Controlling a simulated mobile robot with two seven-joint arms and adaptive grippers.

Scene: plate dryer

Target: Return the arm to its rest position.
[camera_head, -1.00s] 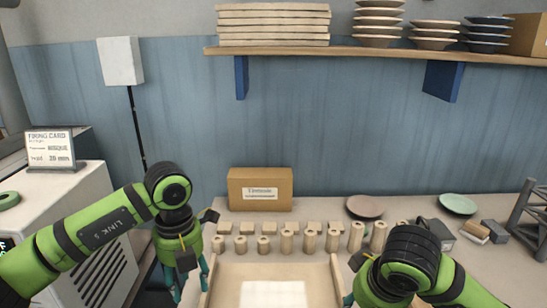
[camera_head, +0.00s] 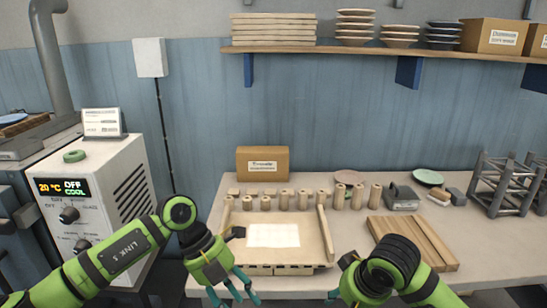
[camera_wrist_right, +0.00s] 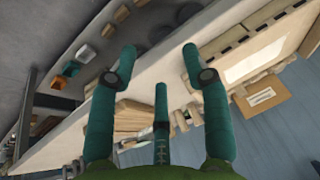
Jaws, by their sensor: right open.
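My left gripper (camera_head: 235,292) hangs at the table's front edge, left of centre in the head view. Its teal fingers are spread with nothing between them. My right arm comes in at the lower right, and its own links hide most of the right gripper there. In the right wrist view, the right gripper (camera_wrist_right: 160,52) has its fingers wide apart and empty. Beyond them that view shows the table edge and the tray, tilted. Neither gripper touches an object that I can see.
A wooden tray (camera_head: 324,220) with a white sheet (camera_head: 273,235) lies on the table (camera_head: 222,195). Several wooden pegs, a cardboard box (camera_head: 262,163), a slatted board (camera_head: 425,240), a green plate (camera_head: 428,177) and a grey rack (camera_head: 497,180) stand around it. A white kiln (camera_head: 105,175) is at left.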

